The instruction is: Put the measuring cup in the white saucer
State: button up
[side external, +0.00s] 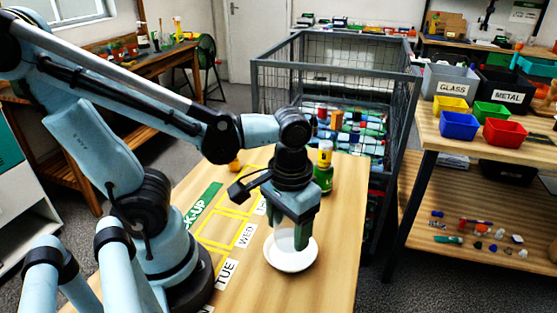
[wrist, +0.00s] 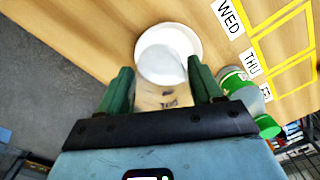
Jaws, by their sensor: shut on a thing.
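The measuring cup (wrist: 160,88) is clear with dark markings on its side. My gripper (wrist: 160,84) is shut on it, with one green finger on each side. The white saucer (side external: 292,265) lies on the wooden table, directly below my gripper (side external: 292,240) in the side view. In the wrist view the saucer (wrist: 193,42) shows just beyond the cup, and the cup overlaps its near part. In the side view the cup is mostly hidden by the fingers. I cannot tell whether its base touches the saucer.
Yellow-outlined boxes with day labels (side external: 245,236) mark the table to the left. A wire cage (side external: 335,75) stands behind the table. The table (side external: 335,225) is clear right of the saucer.

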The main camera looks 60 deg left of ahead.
aim_at(289, 237)
jog(key=shift+w+a+f, duration=0.6)
jog(key=shift+a, duration=0.15)
jog(key=shift+f, duration=2)
jog(key=shift+f, duration=0.15)
jog(key=o, duration=1)
jog(key=shift+o, duration=0.2)
jog(key=shift+r, duration=6.05)
jog(key=w+a+m+t, duration=0.2)
jog(key=w+a+t, duration=0.1)
jog(key=w+t, duration=0.3)
jog(key=shift+a+f+m+t, duration=0.3)
jog(key=shift+t, duration=0.3)
